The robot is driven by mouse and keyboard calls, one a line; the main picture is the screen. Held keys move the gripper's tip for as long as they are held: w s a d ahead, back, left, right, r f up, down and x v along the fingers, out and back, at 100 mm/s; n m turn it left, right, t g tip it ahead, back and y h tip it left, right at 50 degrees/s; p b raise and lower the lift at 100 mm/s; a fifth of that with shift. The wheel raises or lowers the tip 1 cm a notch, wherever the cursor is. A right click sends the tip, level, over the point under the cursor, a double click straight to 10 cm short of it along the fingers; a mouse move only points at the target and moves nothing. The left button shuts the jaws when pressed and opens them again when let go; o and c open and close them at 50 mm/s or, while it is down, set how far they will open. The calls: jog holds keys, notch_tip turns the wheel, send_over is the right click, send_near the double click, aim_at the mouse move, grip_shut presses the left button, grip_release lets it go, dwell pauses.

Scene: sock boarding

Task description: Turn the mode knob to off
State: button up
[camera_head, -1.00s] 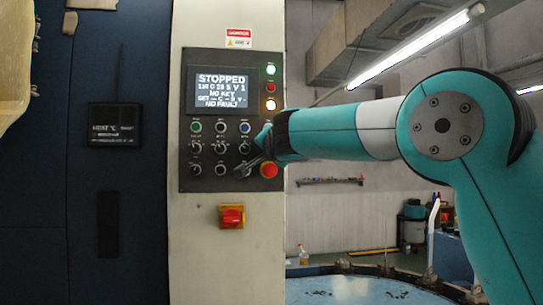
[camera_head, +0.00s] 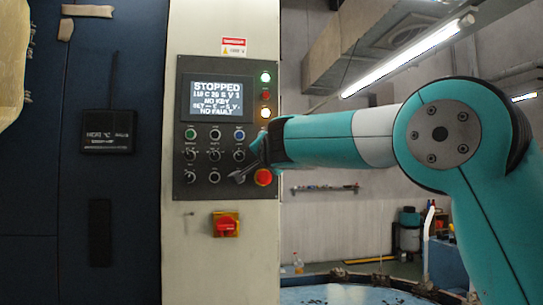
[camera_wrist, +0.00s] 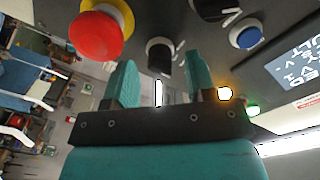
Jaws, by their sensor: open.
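The control panel (camera_head: 216,195) carries several black knobs in rows below its screen; their labels are too small to read, so I cannot tell which is the mode knob. My gripper (camera_head: 246,170) is at the panel's lower right, beside the red stop button (camera_head: 263,177), and hides part of the right column. In the wrist view my gripper (camera_wrist: 159,66) is open, with its two teal fingers apart. A black knob (camera_wrist: 160,52) shows in line with the gap between them; I cannot tell whether they touch it. Another black knob (camera_wrist: 212,8) sits at the top edge.
The red stop button on its yellow collar (camera_wrist: 95,35) is close to one finger. A blue button (camera_wrist: 247,34) and lit amber lamp (camera_wrist: 225,93) lie on the other side. The screen (camera_head: 218,99) reads STOPPED. A red-yellow switch (camera_head: 226,225) is below.

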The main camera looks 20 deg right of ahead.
jog(key=b+v, duration=0.5)
jog(key=v, duration=1.2)
jog(key=s+a+f+n+g+y+p, duration=0.1)
jog(key=s+a+f+n+g+y, duration=0.15)
jog(key=f, duration=0.35)
jog(key=s+a+f+n+g+y, duration=0.1)
jog(key=a+f+n+g+y, duration=0.1)
jog(key=f+n, duration=0.35)
jog(key=s+a+f+n+g+y+p, duration=0.1)
jog(key=s+a+f+n+g+y, duration=0.15)
jog(key=f, duration=0.45)
jog(key=s+f+n+g+p, duration=0.1)
jog(key=s+f+n+g, duration=0.3)
jog(key=s+f, duration=0.3)
jog(key=s+a+f+n+g+y+p, duration=0.1)
jog(key=s+f+n+g, duration=0.3)
jog(key=s, duration=1)
notch_tip(320, 180, down, 3)
jog(key=g, duration=0.2)
jog(key=shift+a+f+g, duration=0.2)
jog(key=shift+g, duration=0.1)
